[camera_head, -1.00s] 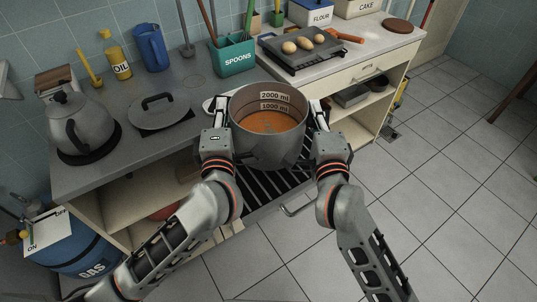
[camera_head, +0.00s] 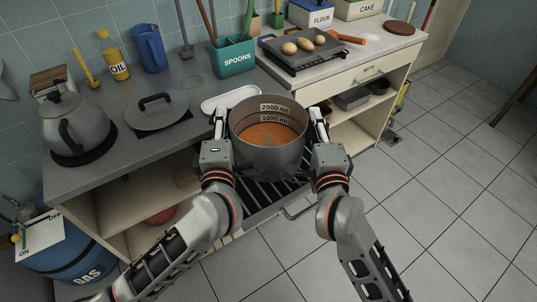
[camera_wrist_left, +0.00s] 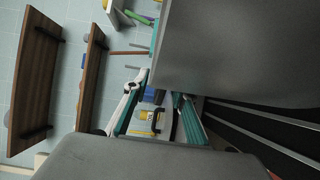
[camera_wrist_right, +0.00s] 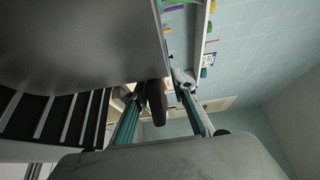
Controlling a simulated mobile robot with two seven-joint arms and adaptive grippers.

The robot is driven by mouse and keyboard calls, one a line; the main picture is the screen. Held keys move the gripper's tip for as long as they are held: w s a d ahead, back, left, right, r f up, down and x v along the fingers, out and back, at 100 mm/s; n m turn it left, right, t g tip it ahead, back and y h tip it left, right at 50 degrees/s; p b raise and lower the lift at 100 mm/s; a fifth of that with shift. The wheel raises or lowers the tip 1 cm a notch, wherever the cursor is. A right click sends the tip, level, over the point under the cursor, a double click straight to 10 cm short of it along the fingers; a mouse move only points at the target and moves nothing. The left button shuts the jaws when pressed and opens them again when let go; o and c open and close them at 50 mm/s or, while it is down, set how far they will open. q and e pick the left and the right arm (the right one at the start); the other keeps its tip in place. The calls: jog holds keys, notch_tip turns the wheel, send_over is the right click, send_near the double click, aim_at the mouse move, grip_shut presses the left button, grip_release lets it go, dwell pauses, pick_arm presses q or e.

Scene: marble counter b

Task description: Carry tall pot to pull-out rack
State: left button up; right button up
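The tall grey pot (camera_head: 268,157) with orange liquid inside is upright over the dark slatted pull-out rack (camera_head: 262,202) at the counter front. Its underside contact with the rack is hidden. My left gripper (camera_head: 221,122) is at the pot's left side and my right gripper (camera_head: 318,124) at its right side. In the left wrist view the fingers (camera_wrist_left: 157,108) stand apart, with a dark handle between them and a gap beside it. In the right wrist view the fingers (camera_wrist_right: 160,100) also stand apart around the dark handle (camera_wrist_right: 156,102), with a gap on one side.
A kettle (camera_head: 78,133), a lid (camera_head: 157,113) and a white dish (camera_head: 228,100) are on the counter behind. A teal spoons holder (camera_head: 233,60) and a tray with eggs (camera_head: 305,53) stand further back. A blue gas bottle (camera_head: 75,258) is at lower left.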

jog(key=shift+s, duration=0.15)
pick_arm(q)
jog(key=s+d, duration=0.1)
jog(key=s, duration=1.1)
jog(key=shift+d+r, duration=0.15)
pick_arm(e)
jog(key=s+d, duration=0.1)
jog(key=s, duration=1)
jog(key=shift+s+d+r, duration=0.15)
jog(key=shift+s, duration=0.2)
